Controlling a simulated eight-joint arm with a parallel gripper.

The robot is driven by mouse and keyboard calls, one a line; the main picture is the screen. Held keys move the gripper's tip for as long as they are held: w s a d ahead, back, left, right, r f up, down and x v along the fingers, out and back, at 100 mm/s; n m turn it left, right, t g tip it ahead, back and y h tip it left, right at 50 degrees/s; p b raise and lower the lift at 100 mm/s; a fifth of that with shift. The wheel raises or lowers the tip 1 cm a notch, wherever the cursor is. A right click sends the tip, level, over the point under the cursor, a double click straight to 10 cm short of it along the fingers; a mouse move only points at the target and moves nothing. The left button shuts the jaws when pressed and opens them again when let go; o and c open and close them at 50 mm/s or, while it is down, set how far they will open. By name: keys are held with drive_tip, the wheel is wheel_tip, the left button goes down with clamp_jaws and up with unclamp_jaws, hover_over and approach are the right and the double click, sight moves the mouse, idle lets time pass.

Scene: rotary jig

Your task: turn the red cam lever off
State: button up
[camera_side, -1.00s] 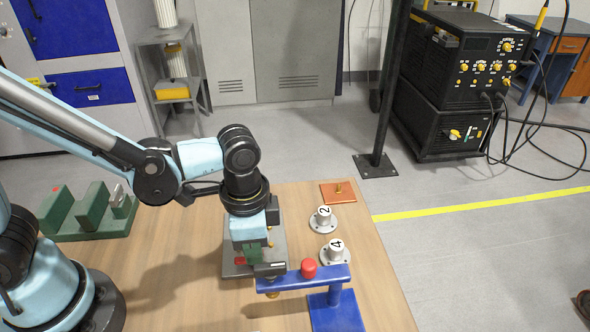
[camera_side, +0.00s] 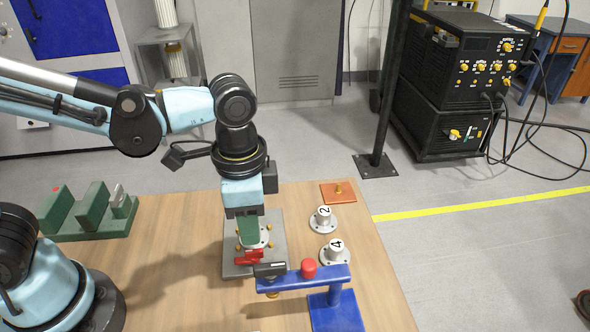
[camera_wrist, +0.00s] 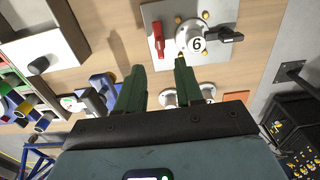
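The red cam lever (camera_side: 249,257) sits on the grey jig plate (camera_side: 236,270). In the wrist view the red lever (camera_wrist: 158,38) points along the plate (camera_wrist: 148,12), left of a white round part marked 6 (camera_wrist: 196,43). A black handle (camera_wrist: 230,34) lies on the other side of that part; it also shows in the side view (camera_side: 270,268). My gripper (camera_wrist: 159,66) is open and empty, its green fingers spread apart. In the side view my gripper (camera_side: 248,232) hangs above the jig, hiding part of it, and appears clear of the red lever.
Flanged parts marked 2 (camera_side: 323,220) and 4 (camera_side: 335,253) lie to the right, near an orange plate (camera_side: 338,192). A green block fixture (camera_side: 92,215) is at left.

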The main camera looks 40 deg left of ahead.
drive_tip(key=shift+r, duration=2.75)
drive_tip(key=w+a+f+n+t, duration=0.1)
drive_tip(key=a+n+t, duration=0.6)
drive_tip(key=a, duration=0.8)
drive_tip(key=shift+w+f+n, duration=0.35)
drive_tip(key=shift+w+n, duration=0.35)
drive_tip(key=shift+n, duration=0.2)
